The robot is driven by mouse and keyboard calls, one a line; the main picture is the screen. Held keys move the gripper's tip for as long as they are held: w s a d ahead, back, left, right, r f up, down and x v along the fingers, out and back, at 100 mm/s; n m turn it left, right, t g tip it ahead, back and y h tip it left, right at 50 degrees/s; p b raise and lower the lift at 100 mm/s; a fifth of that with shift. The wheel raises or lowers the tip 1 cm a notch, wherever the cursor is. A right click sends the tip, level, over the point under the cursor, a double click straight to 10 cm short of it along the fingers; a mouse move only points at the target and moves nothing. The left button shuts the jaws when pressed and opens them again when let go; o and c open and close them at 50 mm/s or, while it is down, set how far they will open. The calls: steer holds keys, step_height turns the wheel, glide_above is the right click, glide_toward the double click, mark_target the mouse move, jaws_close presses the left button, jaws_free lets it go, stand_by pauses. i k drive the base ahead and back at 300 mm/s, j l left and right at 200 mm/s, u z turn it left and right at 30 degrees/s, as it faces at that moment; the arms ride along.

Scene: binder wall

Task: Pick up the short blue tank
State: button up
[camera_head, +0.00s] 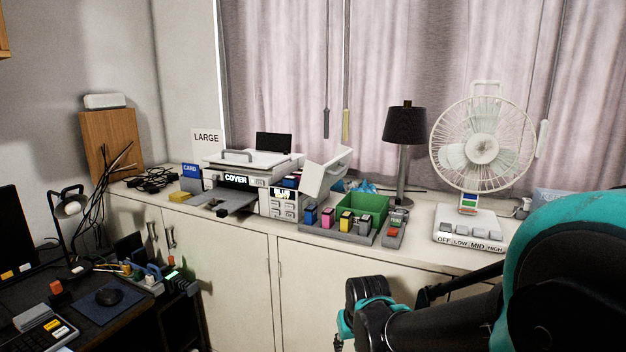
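A small blue tank (310,214) stands upright at the left end of a grey tray (337,236) on the white counter. My black and teal arm comes in from the lower right, in front of the cabinet doors and apart from the tanks. My gripper's fingers do not show.
The printer (253,161) stands left of the tray with its side door (326,173) open. A green bin (362,208) is behind the tanks. A lamp (405,125) and a fan (482,147) stand right. A desk (110,305) is at lower left.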

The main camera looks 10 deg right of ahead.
mark_target(290, 181)
steer(key=i+j+z, duration=0.3)
steer(key=j, duration=0.35)
steer(key=i+j+z, duration=0.35)
steer(key=j, duration=0.4)
steer(key=i+j+z, duration=0.15)
steer(key=j, duration=0.3)
steer(key=i+j+z, duration=0.15)
steer(key=j, duration=0.25)
steer(key=i+j+z, duration=0.2)
steer(key=j, duration=0.2)
steer(key=k, duration=0.6)
steer(key=i, duration=0.25)
